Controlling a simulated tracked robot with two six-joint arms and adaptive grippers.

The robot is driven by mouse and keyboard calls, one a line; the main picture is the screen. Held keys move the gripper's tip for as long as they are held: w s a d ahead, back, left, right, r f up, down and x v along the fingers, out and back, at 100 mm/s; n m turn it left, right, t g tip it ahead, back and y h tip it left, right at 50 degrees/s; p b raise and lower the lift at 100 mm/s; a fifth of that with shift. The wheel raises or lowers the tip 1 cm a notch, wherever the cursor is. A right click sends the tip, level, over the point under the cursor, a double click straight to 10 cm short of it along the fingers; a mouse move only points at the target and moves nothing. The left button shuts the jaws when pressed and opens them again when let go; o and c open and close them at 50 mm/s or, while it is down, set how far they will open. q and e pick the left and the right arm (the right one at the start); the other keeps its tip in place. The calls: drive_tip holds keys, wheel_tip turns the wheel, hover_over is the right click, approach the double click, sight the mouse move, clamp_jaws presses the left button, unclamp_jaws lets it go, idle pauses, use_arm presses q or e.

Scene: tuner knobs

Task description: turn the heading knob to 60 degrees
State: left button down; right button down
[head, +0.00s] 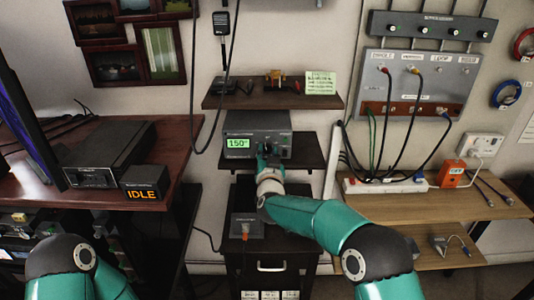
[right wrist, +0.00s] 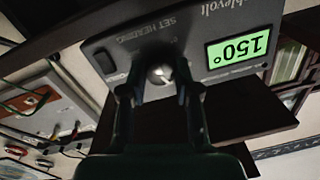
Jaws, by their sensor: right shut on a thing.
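The grey heading unit (head: 258,133) stands on the middle dark shelf. Its green display (head: 238,142) reads 150°. The display shows upside down in the right wrist view (right wrist: 237,52), with the words SET HEADING on the panel. The pale round heading knob (right wrist: 158,74) sits on the panel between my right gripper's fingers; in the head view the gripper mostly hides it. My right gripper (head: 264,151) reaches the front of the unit and is shut on the knob, as the right wrist view (right wrist: 158,88) also shows. My left gripper is out of view.
A dark shelf (head: 225,99) with small items hangs above the unit. A small box reading IDLE (head: 147,190) stands on the left desk. A cabled panel (head: 417,75) and a power strip (head: 378,186) are on the right. A black cord hangs left of the unit.

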drive_tip(key=shift+n, duration=0.4)
drive_tip(key=n+p, duration=0.2)
drive_tip(key=n, duration=0.2)
drive_tip(key=shift+r, duration=0.15)
drive_tip(key=n+p, duration=0.2)
drive_tip(key=n, duration=0.2)
drive_tip(key=shift+n, duration=0.4)
drive_tip(key=shift+n+h+p, duration=0.3)
drive_tip(key=shift+n+p, duration=0.35)
drive_tip(key=shift+n, duration=1.05)
drive_tip(key=shift+a, duration=0.1)
